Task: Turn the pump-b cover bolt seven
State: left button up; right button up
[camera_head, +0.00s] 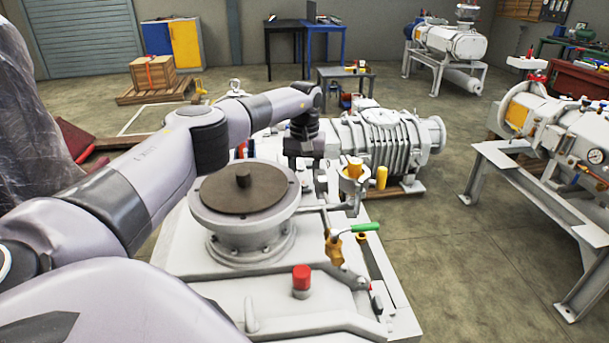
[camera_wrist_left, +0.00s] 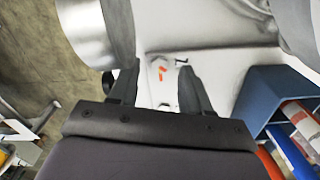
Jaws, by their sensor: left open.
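My left gripper (camera_head: 303,160) hangs down from my arm at the far end of the near pale machine (camera_head: 205,262), in front of the finned pump (camera_head: 375,140). In the left wrist view its two dark fingers (camera_wrist_left: 157,82) are apart with nothing between them, over a white surface (camera_wrist_left: 213,62). A small dark piece (camera_wrist_left: 181,61) and orange-red marks (camera_wrist_left: 162,73) show on that surface beyond the fingers. I cannot tell whether either is cover bolt seven, nor which machine is pump-b. My right gripper is out of view.
A round flange with a brown disc (camera_head: 246,189), a green-handled valve (camera_head: 352,232) and a red cap (camera_head: 301,278) stand on the near machine. A blue box with rolled items (camera_wrist_left: 265,100) lies right in the wrist view. Open floor (camera_head: 455,255) lies right.

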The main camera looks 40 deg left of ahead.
pick_arm(q)
jog(key=shift+f, duration=0.55)
grip_shut()
jog(key=shift+n, duration=0.3)
